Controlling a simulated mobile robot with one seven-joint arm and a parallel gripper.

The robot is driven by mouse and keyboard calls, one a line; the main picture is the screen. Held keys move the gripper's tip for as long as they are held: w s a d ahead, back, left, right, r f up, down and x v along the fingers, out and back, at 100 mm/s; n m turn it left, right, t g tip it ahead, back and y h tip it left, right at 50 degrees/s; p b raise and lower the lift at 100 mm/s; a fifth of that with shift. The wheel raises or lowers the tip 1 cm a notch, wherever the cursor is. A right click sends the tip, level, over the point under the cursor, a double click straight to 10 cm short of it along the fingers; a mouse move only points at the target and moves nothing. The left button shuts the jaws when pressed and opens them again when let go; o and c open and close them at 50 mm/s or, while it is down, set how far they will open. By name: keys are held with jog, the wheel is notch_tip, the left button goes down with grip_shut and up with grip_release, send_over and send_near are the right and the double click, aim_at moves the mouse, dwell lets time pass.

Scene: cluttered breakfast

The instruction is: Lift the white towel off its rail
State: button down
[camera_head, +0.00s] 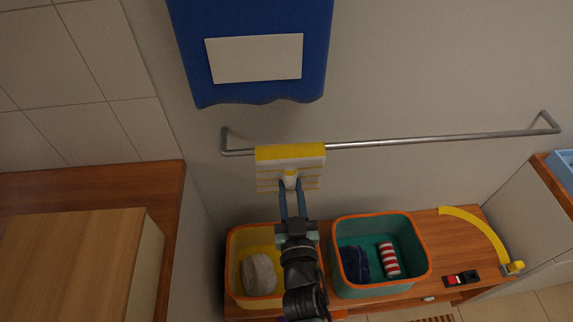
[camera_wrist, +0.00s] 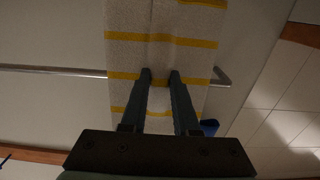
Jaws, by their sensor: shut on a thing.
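The white towel (camera_head: 266,180) with yellow stripes hangs over the left part of a metal rail (camera_head: 430,138) on the wall. The towel (camera_wrist: 130,50) fills the middle of the wrist view, and the rail (camera_wrist: 50,71) runs behind it. My gripper (camera_head: 290,180) is in front of the towel, just below the rail. In the wrist view my gripper (camera_wrist: 159,74) is shut on the towel, with a small fold of cloth between the fingertips. The towel's back side is hidden.
A blue wall unit (camera_head: 260,17) with a pale label is above the rail. Below, a yellow bin (camera_head: 236,245) and a teal bin (camera_head: 348,285) with orange rims stand on a wooden bench (camera_head: 445,240). A wooden box (camera_head: 75,265) is at lower left.

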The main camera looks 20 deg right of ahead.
jog(key=shift+v, duration=1.75)
